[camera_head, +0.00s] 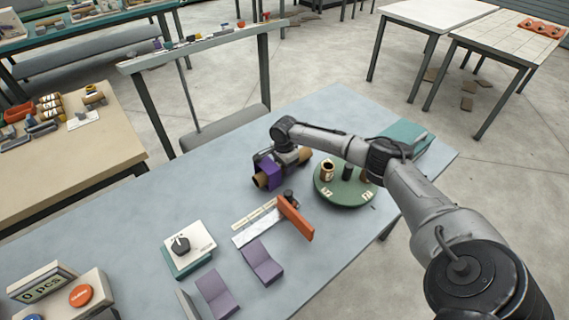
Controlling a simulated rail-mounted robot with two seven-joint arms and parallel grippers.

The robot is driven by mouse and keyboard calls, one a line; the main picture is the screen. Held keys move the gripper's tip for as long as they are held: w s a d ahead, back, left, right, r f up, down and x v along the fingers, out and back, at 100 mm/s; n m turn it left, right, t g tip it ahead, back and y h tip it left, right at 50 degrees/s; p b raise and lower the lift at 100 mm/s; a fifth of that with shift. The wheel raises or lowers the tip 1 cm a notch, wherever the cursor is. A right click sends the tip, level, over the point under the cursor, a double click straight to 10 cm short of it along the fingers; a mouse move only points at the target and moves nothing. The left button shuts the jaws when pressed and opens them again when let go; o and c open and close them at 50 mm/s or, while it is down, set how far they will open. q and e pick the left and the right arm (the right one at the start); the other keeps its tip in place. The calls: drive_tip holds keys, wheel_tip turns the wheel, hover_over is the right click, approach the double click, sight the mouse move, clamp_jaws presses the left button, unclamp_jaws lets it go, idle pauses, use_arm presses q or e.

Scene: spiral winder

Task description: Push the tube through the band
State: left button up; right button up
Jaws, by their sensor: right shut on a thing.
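A tan cardboard-coloured tube lies on the blue-grey table; its near end (261,181) shows at the left and its other end (305,156) at the right. A purple upright piece (269,172) stands around or against the tube near its left end; I cannot tell whether this is the band. My right gripper (288,160) comes in from the right and is shut on the tube, just right of the purple piece. The fingers and the middle of the tube are partly hidden by the wrist. My left gripper is not in view.
A green round turntable (345,193) with small cylinders stands right of the gripper, under my right arm. An orange bar (296,218), purple angled blocks (262,262), and a white-topped box with a knob (188,247) stand in front.

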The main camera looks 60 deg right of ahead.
idle(0.3)
drive_tip(key=o, duration=1)
drive_tip(key=shift+r, duration=0.4)
wheel_tip(320, 180, up, 11)
drive_tip(key=p, duration=0.3)
drive_tip(key=shift+r, duration=0.15)
drive_tip(key=shift+r+p, duration=0.3)
drive_tip(key=shift+r, duration=0.55)
